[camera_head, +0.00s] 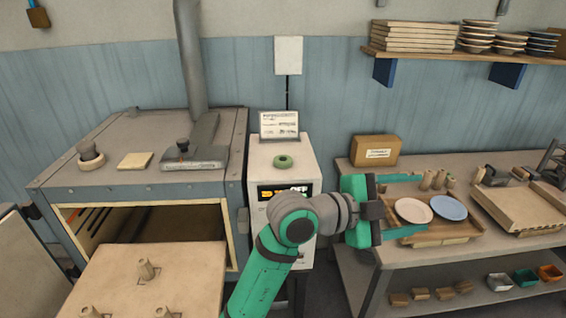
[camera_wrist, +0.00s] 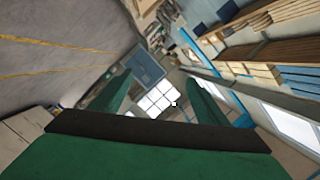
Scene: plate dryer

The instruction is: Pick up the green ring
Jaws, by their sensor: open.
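The green ring (camera_head: 285,161) lies flat on top of the control cabinet (camera_head: 262,154), in front of a small white sign. My gripper (camera_head: 400,204) is to the right of the ring in the head view, apart from it, and points right over the workbench. In the wrist view the two green fingers of my gripper (camera_wrist: 158,98) stand wide apart with nothing between them. The ring does not show in the wrist view.
A grey dryer (camera_head: 150,190) with an open front stands left of the cabinet. The workbench (camera_head: 395,262) at right holds a wooden tray with a white plate (camera_head: 413,210) and a blue plate (camera_head: 449,207). A cardboard box (camera_head: 375,150) stands behind.

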